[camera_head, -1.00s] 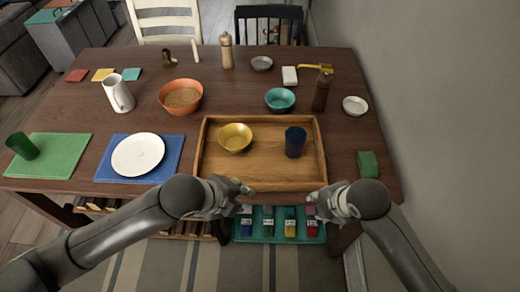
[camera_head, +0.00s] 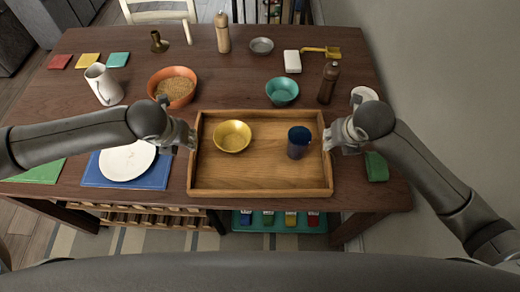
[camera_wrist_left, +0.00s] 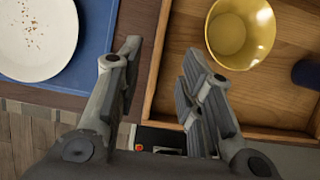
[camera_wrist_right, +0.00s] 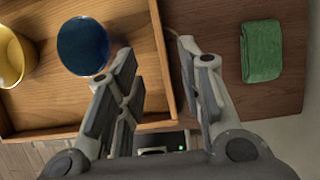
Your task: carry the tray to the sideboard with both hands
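The wooden tray (camera_head: 262,178) lies on the dark table near its front edge. A yellow bowl (camera_head: 232,137) and a dark blue cup (camera_head: 299,144) stand in it. My left gripper (camera_head: 188,137) is at the tray's left wall; in the left wrist view its open fingers (camera_wrist_left: 160,88) are on either side of that wall, with a gap. My right gripper (camera_head: 334,138) is at the right wall; in the right wrist view its open fingers (camera_wrist_right: 165,90) are on either side of that wall, also apart from it. I cannot make out a sideboard.
A white plate (camera_head: 127,160) on a blue mat (camera_head: 90,177) lies close to the left gripper. A green cloth (camera_head: 376,167) lies right of the right gripper. An orange bowl (camera_head: 172,88), teal bowl (camera_head: 282,92) and brown bottle (camera_head: 328,82) stand behind the tray. A wall is at right.

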